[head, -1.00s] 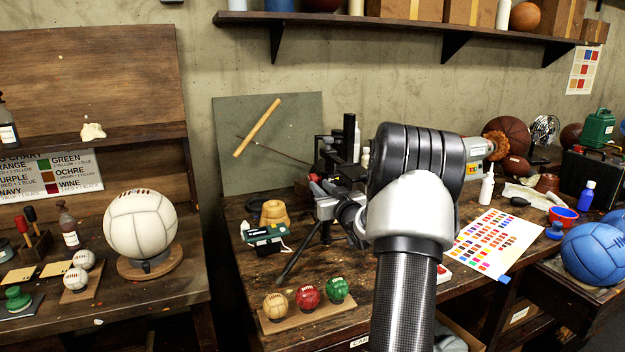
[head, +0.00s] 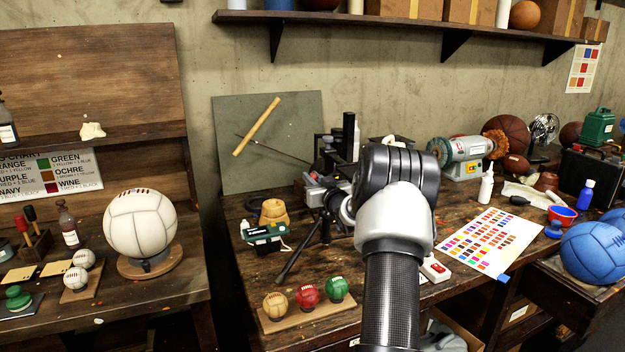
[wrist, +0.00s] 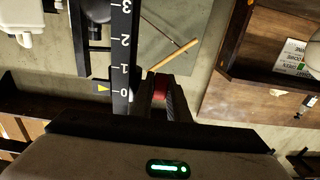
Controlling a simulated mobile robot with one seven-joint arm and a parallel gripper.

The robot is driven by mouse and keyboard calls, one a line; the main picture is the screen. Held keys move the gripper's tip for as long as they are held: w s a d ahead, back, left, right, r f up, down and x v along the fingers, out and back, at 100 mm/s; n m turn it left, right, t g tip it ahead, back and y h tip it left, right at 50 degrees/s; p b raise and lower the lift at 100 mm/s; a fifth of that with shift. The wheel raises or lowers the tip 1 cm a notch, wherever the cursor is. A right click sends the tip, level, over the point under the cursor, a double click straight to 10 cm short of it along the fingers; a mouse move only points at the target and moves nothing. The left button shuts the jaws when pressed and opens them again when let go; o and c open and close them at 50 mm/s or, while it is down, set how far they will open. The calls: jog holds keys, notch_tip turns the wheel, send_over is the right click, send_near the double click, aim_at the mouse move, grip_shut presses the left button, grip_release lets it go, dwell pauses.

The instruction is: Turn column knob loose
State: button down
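The column (wrist: 121,50) is a black upright with a white numbered scale in the wrist view; a yellow pointer (wrist: 103,88) sits at the 0 mark. In the head view the dark column (head: 350,135) stands at the back of the middle bench. A red knob (wrist: 160,87) shows beside the scale's 0 end. My gripper (wrist: 160,92) has its dark fingers on both sides of the knob, with the red filling the narrow gap, so it looks shut on it. In the head view my forearm and wrist hide much of the column's base.
A green-and-white device (head: 264,235) and three small balls on a board (head: 308,308) are in front. A bench grinder (head: 462,155) and a colour chart (head: 490,242) lie to the right. A wall shelf (head: 400,22) is above.

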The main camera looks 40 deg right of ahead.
jog(key=shift+r+p, duration=0.4)
jog(key=shift+p, duration=0.6)
jog(key=shift+f+g+y+p, duration=0.1)
jog(key=shift+g+y+p, duration=0.2)
jog(key=shift+g+p, duration=0.2)
jog(key=shift+f, duration=0.3)
jog(key=c, duration=2)
grip_release()
jog(key=v, duration=0.7)
jog(key=shift+s+r, duration=0.15)
jog(key=shift+s, duration=0.1)
